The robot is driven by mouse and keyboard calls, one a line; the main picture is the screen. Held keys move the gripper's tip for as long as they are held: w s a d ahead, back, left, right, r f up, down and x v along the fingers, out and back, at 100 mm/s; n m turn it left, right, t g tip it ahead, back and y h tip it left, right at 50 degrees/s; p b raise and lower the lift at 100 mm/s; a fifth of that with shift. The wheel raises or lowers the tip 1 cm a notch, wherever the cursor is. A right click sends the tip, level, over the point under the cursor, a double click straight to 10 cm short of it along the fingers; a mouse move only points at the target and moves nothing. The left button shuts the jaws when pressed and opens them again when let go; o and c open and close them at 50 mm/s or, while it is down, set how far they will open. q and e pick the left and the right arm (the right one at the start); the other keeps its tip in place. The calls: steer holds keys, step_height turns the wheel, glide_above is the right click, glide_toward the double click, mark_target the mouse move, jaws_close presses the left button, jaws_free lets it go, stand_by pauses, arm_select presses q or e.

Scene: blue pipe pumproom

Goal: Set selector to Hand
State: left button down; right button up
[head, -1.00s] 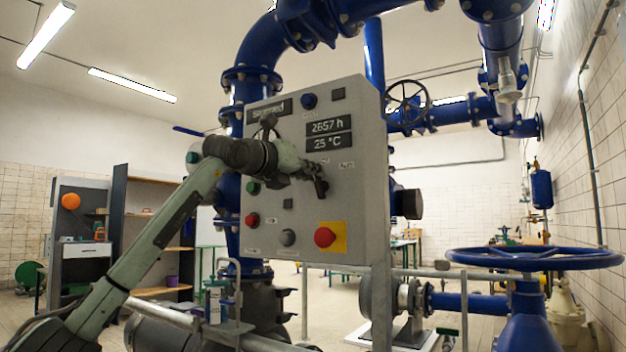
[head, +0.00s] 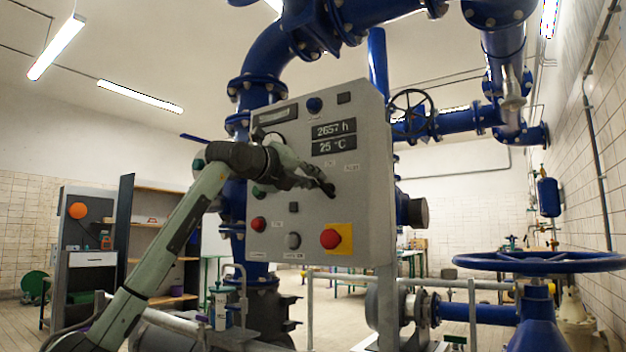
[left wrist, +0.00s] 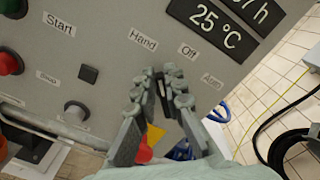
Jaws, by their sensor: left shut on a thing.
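The grey control panel (head: 372,120) stands in the middle of the head view. My left gripper (head: 328,189) reaches its front from the left. In the left wrist view, the left gripper (left wrist: 161,76) has its two fingers closed about a small black selector knob (left wrist: 161,90), which shows only as a dark strip between them. The labels Hand (left wrist: 143,38), Off (left wrist: 188,50) and one reading like Auto (left wrist: 211,79) lie around the fingertips. The fingers hide most of the knob, so which label it points at is unclear. My right gripper is not in view.
A red mushroom button (head: 330,238) on a yellow plate sits below the gripper. A grey knob (head: 292,241) and a red button (head: 258,224) are nearby. A blue handwheel (head: 540,262) stands at right, and blue pipes (head: 265,65) run behind the panel.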

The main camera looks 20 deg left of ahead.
arm_select(q)
steer(key=c, duration=1.6)
jaws_free()
steer(key=v, duration=1.2)
